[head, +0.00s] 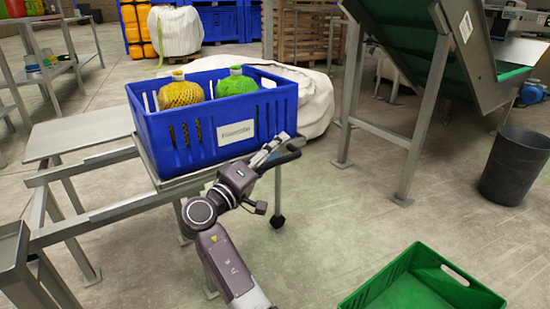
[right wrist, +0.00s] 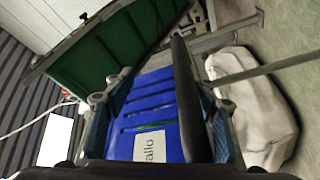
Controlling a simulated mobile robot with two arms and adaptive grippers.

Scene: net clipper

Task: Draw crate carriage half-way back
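The crate carriage (head: 174,184) is a thin grey plate on a metal rail frame, under a blue crate (head: 185,140) with a white label. The crate holds a yellow netted bag (head: 181,95) and a green one (head: 236,86). A black handle bar (head: 283,159) sticks out at the crate's near right corner. My right gripper (head: 272,149) is at this bar, in front of the crate. In the right wrist view its fingers (right wrist: 152,97) are spread, with the black bar (right wrist: 186,95) between them, nearer the right finger. Contact cannot be told. My left gripper is out of view.
Grey rails (head: 90,222) run from the crate toward the lower left, with their near stretch bare. A green crate (head: 420,287) lies on the floor at the lower right. A green conveyor (head: 400,30) on metal legs and a dark bin (head: 514,166) stand right. The floor between is clear.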

